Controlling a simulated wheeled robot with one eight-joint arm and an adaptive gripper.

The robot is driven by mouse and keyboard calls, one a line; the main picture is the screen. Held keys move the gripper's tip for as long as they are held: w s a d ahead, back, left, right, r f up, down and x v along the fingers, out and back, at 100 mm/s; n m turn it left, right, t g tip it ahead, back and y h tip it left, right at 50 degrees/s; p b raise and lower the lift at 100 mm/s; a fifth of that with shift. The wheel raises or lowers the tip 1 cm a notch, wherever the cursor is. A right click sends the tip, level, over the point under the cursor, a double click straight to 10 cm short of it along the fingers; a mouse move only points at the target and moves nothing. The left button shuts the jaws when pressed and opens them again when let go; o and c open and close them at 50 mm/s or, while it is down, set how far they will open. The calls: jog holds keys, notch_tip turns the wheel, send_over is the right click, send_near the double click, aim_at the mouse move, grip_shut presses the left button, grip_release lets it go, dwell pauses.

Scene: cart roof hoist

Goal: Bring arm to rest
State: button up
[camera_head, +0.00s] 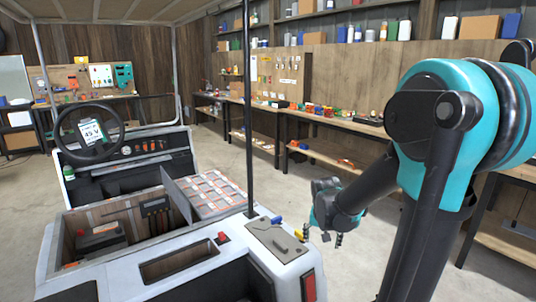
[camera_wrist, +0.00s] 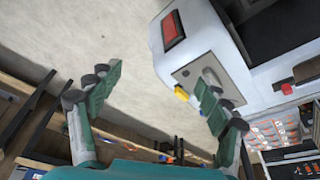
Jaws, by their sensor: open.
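My gripper (camera_head: 332,238) hangs beside the right rear corner of the white cart (camera_head: 200,262), with its fingers low, close to the cart's edge. In the wrist view my gripper (camera_wrist: 156,80) shows two green fingers spread wide with bare floor between them, and nothing is held. The right finger overlaps the grey metal plate on the cart's corner in the picture; whether it touches cannot be told. My teal and black arm (camera_head: 440,110) reaches down from the right of the head view.
A black post (camera_head: 248,110) rises from the cart near the grey plate (camera_head: 278,240), which has a yellow piece (camera_head: 306,230) and a blue piece at its edge. Workbenches (camera_head: 330,118) line the wall behind. Concrete floor lies clear between cart and benches.

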jog(key=s+f+n, duration=0.1)
jog(key=s+n, duration=0.1)
jog(key=s, duration=0.5)
jog(key=s+f+n+y, duration=0.1)
jog(key=s+f, duration=0.1)
jog(key=s, duration=0.6)
jog(key=shift+s+d+f+n+t, duration=0.15)
jog(key=shift+d+f+n+t, duration=0.15)
jog(key=shift+n+t, duration=0.1)
